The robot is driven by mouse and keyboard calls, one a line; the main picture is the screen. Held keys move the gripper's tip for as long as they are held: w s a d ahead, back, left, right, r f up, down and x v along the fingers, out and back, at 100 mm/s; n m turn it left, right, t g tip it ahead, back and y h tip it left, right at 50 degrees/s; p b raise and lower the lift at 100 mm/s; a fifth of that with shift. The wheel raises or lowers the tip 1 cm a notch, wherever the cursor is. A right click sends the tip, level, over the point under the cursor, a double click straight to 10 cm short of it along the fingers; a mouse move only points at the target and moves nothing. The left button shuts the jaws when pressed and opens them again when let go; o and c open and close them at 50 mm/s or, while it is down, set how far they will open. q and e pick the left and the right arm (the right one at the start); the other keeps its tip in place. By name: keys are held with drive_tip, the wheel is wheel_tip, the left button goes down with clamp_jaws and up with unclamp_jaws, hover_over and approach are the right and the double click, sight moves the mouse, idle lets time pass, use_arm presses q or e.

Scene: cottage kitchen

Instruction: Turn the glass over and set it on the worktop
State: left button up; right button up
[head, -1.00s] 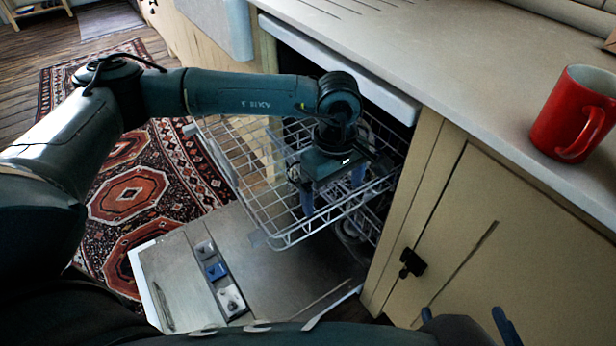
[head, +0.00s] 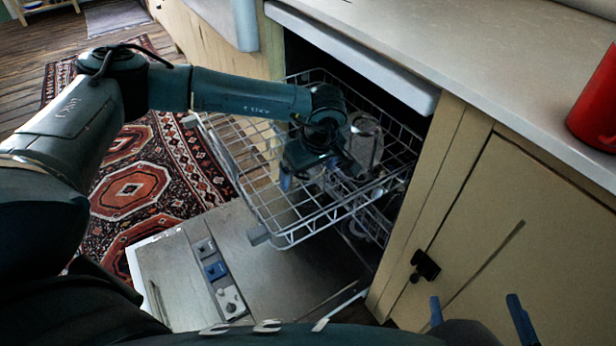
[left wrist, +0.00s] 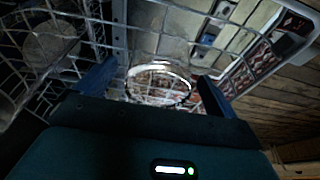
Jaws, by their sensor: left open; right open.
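A clear glass (head: 366,146) stands in the upper dishwasher rack (head: 292,238), just right of my left gripper in the head view. In the left wrist view a round glass rim (left wrist: 158,68) shows between the two blue fingers. My left gripper (head: 318,176) is open over the rack, close beside the glass; I cannot tell whether it touches. The lower part of the glass is partly hidden by wires and the gripper. My right gripper (head: 478,312) is open and empty at the lower right, in front of the cabinet. The worktop (head: 480,70) runs along the upper right.
A red mug (head: 597,105) stands on the worktop at the right edge. The open dishwasher door (head: 270,265) lies below the rack. A cabinet door (head: 500,220) with a dark latch is at the right. The worktop left of the mug is clear.

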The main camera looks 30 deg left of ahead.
use_arm(q)
drive_tip(key=shift+x, duration=1.5)
drive_tip(key=shift+c, duration=0.2)
drive_tip(key=shift+w, duration=0.1)
drive_tip(key=c, duration=1.2)
